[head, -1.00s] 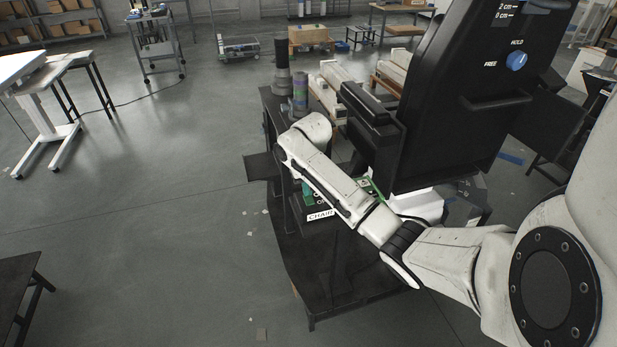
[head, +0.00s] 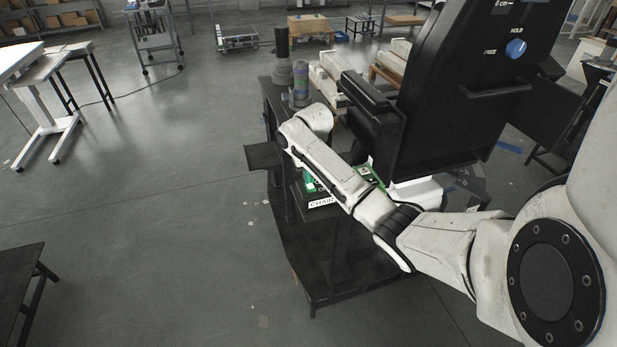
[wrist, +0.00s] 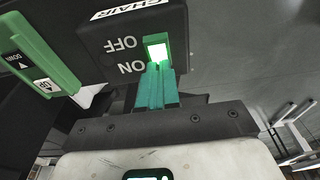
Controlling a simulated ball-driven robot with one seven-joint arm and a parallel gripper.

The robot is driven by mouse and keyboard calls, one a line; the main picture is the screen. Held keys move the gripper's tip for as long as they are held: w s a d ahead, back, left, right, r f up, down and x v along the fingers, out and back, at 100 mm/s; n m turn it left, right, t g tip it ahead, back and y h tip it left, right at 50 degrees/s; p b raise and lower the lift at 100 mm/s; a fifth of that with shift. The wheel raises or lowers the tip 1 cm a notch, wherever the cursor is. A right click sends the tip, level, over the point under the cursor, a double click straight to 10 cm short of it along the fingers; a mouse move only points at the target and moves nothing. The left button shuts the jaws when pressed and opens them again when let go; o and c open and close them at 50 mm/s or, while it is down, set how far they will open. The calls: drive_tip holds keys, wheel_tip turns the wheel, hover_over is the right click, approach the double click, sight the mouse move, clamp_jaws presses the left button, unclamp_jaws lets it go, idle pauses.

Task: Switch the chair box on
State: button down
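The chair box (wrist: 110,45) is black, with a white CHAIR label and the words OFF and ON, upside down in the wrist view. Its switch (wrist: 157,50) glows bright green beside these words. My gripper (wrist: 156,72) has teal fingers, which lie side by side with nothing seen between them. Their tips are at the ON end of the switch; they look in contact, but I cannot tell for sure. In the head view my forearm partly hides the box, and its CHAIR label (head: 322,203) shows below the arm.
A green panel with UP and DOWN labels (wrist: 38,55) is beside the box. A tall black column unit with a blue HOLD/FREE knob (head: 516,49) stands right of my forearm. A dark bench (head: 340,285) is below.

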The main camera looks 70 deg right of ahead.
sight(312, 189)
drive_tip(key=shift+s+a+p, duration=0.6)
drive_tip(key=shift+a+p, duration=0.15)
drive_tip(key=shift+p, duration=0.3)
drive_tip(key=shift+r, duration=0.15)
drive_tip(key=shift+r+p, duration=0.3)
drive_tip(key=shift+p, duration=0.05)
wheel_tip(312, 189, up, 13)
drive_tip(key=s+a+p, duration=0.1)
drive_tip(key=shift+s+a+p, duration=0.15)
drive_tip(key=shift+a+p, duration=0.15)
drive_tip(key=shift+p, duration=0.05)
drive_tip(key=shift+w+d+b, duration=0.35)
drive_tip(key=shift+d, duration=0.1)
